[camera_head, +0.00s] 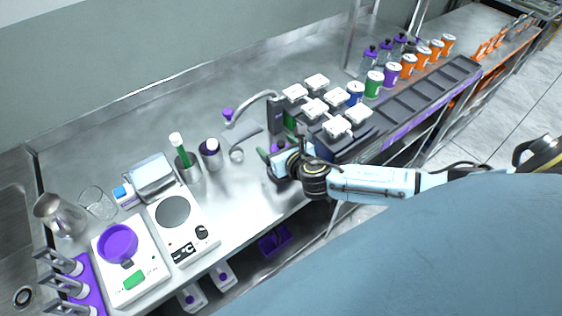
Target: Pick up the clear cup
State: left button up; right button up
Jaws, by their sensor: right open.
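The clear cup (97,203) is a transparent beaker-like vessel standing on the steel counter at the left, between a metal pitcher and a blue-and-white item. My right gripper (267,158) is open, over the counter's front part near the middle, with its arm coming in from the right. It is well to the right of the cup and apart from it. Nothing shows between its fingers, though the fingertips are small and partly hard to make out. My left gripper is not in view.
A metal pitcher (60,215) stands close left of the cup. A scale with a purple bowl (118,243), a hot plate (180,224) and metal holders (188,167) stand nearby. A curved tap-like arm (250,104) and white-topped containers (337,126) are near my gripper. The counter's back is clear.

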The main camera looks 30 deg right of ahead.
jog(key=c, duration=1.4)
jog(key=shift+c, duration=0.4)
jog(key=shift+r, duration=0.15)
